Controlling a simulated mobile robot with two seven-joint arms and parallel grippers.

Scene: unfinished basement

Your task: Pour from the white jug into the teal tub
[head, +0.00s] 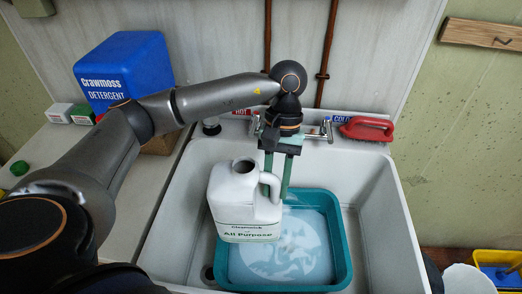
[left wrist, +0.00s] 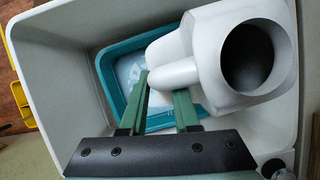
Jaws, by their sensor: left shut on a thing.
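The white jug (head: 240,205) has an open mouth and a label reading "All Purpose". It stands about upright over the left part of the teal tub in the head view. My left gripper (head: 277,180) is shut on the jug's handle; the left wrist view shows its green fingers (left wrist: 160,95) on either side of the handle, and the jug's (left wrist: 215,50) dark open mouth. The teal tub (head: 344,245) lies in the sink and holds whitish, swirled liquid (head: 290,250). It also shows behind the jug in the left wrist view (left wrist: 110,75). My right gripper is not in view.
The white sink (head: 375,225) surrounds the tub. A tap stands behind my gripper, and a red brush (head: 367,128) lies on the back ledge. A blue detergent box (head: 125,70) stands on the left counter. A yellow bin (head: 497,268) is on the floor at right.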

